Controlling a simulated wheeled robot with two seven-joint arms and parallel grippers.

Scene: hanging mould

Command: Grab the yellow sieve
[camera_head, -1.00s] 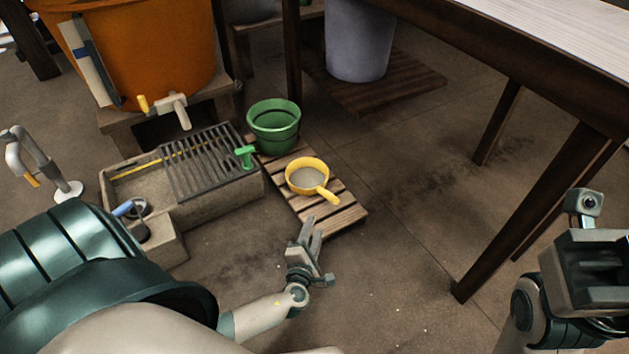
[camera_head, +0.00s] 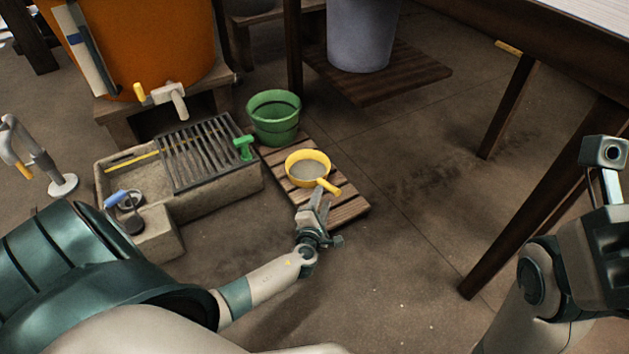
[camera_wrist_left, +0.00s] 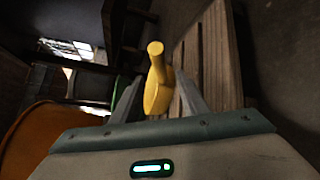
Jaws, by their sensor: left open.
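The yellow sieve (camera_head: 307,169) sits on a slatted wooden pallet (camera_head: 347,208) on the floor, its handle (camera_head: 328,187) pointing toward the lower right. My left gripper (camera_head: 318,203) is open just in front of the sieve, close to the handle. In the left wrist view the sieve's yellow handle (camera_wrist_left: 155,62) shows ahead, between the two fingers of the left gripper (camera_wrist_left: 158,100); I cannot tell whether they touch it.
A green bucket (camera_head: 274,117) stands behind the sieve. A stone trough (camera_head: 215,196) with a metal grate (camera_head: 200,153) and a green-handled tool (camera_head: 243,148) is to the left. An orange barrel (camera_head: 150,50) stands behind it. Dark table legs (camera_head: 508,106) stand at the right.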

